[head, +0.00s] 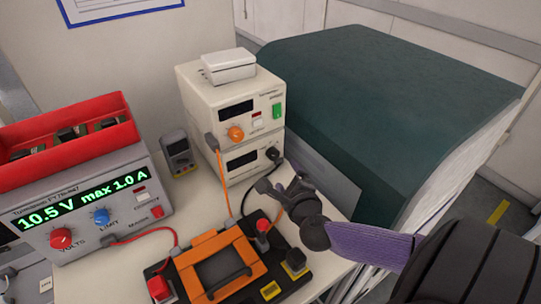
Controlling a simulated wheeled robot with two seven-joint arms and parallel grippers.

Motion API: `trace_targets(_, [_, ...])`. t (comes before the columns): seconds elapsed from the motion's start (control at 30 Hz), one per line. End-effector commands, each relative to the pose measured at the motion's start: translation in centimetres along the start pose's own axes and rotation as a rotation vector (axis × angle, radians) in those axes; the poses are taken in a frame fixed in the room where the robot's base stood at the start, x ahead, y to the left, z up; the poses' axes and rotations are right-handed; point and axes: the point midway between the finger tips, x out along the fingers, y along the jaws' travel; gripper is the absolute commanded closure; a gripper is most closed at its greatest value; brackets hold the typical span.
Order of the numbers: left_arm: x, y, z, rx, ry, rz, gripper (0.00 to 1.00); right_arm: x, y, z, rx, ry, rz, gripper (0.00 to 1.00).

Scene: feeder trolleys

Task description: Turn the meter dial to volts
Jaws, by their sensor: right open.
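The meter (179,153) is a small grey handheld unit with a dark display, standing between the red-topped power supply and the cream instrument stack. Its dial (178,163) is too small to read, so I cannot tell which setting it points at. My right gripper (280,187) is open, over the bench in front of the cream stack and to the right of the meter, well apart from it. No object shows clearly between its fingers. My left gripper is not in view.
A grey power supply (150,216) reading 10.5 V max 1.0 A stands at left, carrying a red tray (65,158). Cream instruments (188,93) stand behind. An orange-framed fixture (190,277) with cables lies in front. A large dark green-topped block (400,100) is at right.

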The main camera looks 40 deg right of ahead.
Motion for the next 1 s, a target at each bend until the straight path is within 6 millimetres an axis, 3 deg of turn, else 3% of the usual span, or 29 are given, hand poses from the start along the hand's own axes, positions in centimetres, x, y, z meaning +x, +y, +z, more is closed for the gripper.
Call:
trace_targets(0.07, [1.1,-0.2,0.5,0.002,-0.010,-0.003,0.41,0.2,1.0,-0.6,-0.001,0.002,0.002,0.16])
trace_targets(0.23, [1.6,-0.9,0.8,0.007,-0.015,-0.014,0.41,1.6,1.0,-0.6,-0.003,0.001,-0.002,0.16])
trace_targets(0.6, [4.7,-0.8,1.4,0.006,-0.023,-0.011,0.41,8.6,1.1,-0.7,-0.002,0.001,-0.001,0.16])
trace_targets(0.8, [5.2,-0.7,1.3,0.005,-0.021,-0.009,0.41,10.1,0.9,-0.6,-0.003,0.001,0.001,0.16])
trace_targets(1.0, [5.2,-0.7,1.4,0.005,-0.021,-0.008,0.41,10.2,0.8,-0.5,-0.002,0.000,0.001,0.16])
